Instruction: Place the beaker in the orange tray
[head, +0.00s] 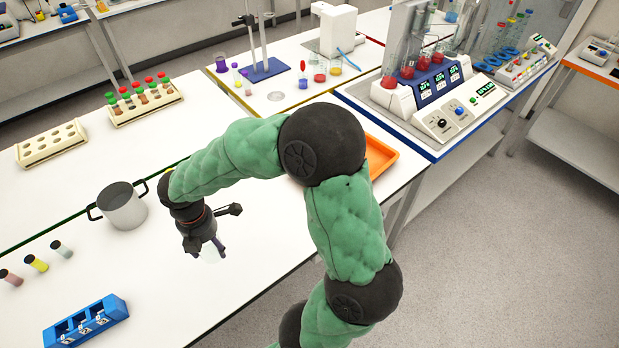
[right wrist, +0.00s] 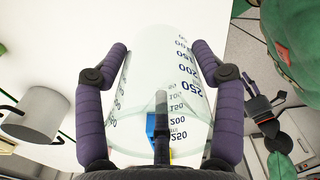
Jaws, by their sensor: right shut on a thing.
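The clear glass beaker with blue volume marks (right wrist: 160,70) sits between the two dark fingers of my right gripper (right wrist: 160,65), which is shut on it. In the head view my right gripper (head: 208,246) points down above the white table, and only a pale bit of the beaker (head: 210,254) shows below it. The orange tray (head: 382,157) lies near the table's right edge, partly hidden behind my right arm. A dark gripper-like part at the right of the right wrist view (right wrist: 264,108) seems to be my left gripper; its jaws are unclear.
A grey metal pot (head: 123,207) stands left of my right gripper.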

